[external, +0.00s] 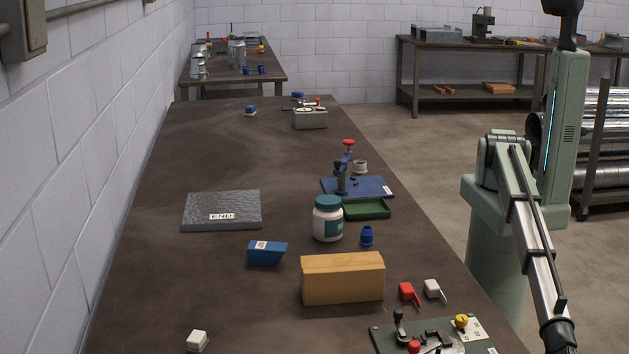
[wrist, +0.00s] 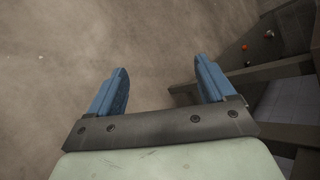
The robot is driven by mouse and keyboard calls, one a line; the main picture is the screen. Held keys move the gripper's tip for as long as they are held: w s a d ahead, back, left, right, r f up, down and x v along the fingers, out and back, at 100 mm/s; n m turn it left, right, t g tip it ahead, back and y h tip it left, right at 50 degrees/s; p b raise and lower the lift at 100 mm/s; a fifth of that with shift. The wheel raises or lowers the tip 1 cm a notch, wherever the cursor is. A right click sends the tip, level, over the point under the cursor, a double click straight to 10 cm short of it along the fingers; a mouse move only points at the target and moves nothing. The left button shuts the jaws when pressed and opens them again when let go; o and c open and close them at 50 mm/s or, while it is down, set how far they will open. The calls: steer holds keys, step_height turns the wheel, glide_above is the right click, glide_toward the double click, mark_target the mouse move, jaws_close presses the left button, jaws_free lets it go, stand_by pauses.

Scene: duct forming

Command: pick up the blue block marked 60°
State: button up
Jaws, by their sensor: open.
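A blue block (external: 266,254) with slanted ends lies on the dark table, left of the wooden block. It bears a small white label on top, too small to read. My gripper (wrist: 160,85) shows in the wrist view with its two blue fingers apart and nothing between them. The wrist view shows floor beyond the fingers, and the blue block is not in it. In the external view my arm hangs at the right, off the table's right side, and its gripper end is out of the picture.
A wooden block (external: 342,278) stands right of the blue block. A white jar (external: 328,221) with a teal lid and a blue fitting (external: 366,237) stand behind it. A grey slab (external: 222,212) lies behind left. A clamp fixture (external: 430,340) is at the front right. The table's front left is mostly clear.

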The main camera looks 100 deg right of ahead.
steer(key=s+a+r+n+g, duration=0.1)
steer(key=s+r+n, duration=0.3)
steer(key=r, duration=0.5)
steer(key=s+a+r+n+g, duration=0.1)
steer(key=s+r+n, duration=0.25)
steer(key=r, duration=0.55)
step_height(320, 180, up, 6)
steer(key=w+d+n+h, duration=0.1)
steer(key=w+n, duration=0.1)
steer(key=w+d+r+m+t+h, duration=0.1)
steer(key=w+d+t, duration=0.1)
steer(key=w+d, duration=0.95)
steer(key=w+d+m+t+h, duration=0.1)
steer(key=w+d, duration=0.3)
steer(key=w, duration=1.4)
steer(key=w+d+r+m+t+h, duration=0.1)
steer(key=w+d+m+t, duration=0.1)
steer(key=w+d, duration=0.95)
step_height(320, 180, up, 4)
steer(key=m+t+h, duration=0.2)
steer(key=m+h, duration=0.3)
steer(key=m, duration=0.1)
glide_above(265, 245)
step_height(265, 245, down, 13)
steer(key=shift+f, duration=0.1)
steer(key=shift+f, duration=0.25)
